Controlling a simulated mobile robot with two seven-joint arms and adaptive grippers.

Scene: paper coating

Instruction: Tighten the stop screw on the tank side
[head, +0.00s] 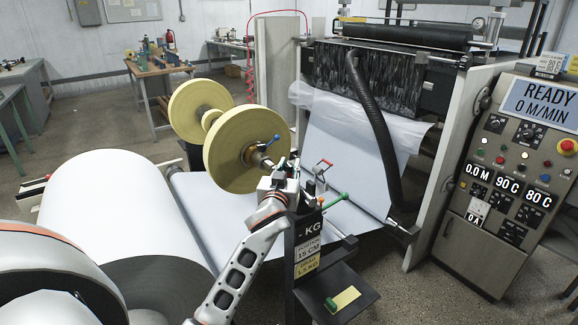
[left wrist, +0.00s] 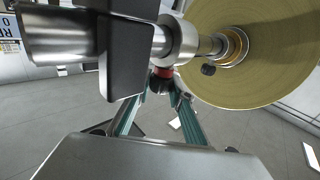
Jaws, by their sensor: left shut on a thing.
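The stop screw, a black knob with a red band (left wrist: 162,80), hangs under a bright metal collar (left wrist: 178,42) on the shaft in the left wrist view. My left gripper (left wrist: 160,98) comes up from below with its two teal-edged fingers on either side of the knob, shut on it. In the head view my left gripper (head: 284,166) is at the shaft end beside the near yellow disc (head: 236,150). The knob is hidden there. My right gripper is not in view.
A large white paper roll (head: 105,190) lies to the left. The coating machine (head: 455,140) and control panel (head: 525,150) stand at the right.

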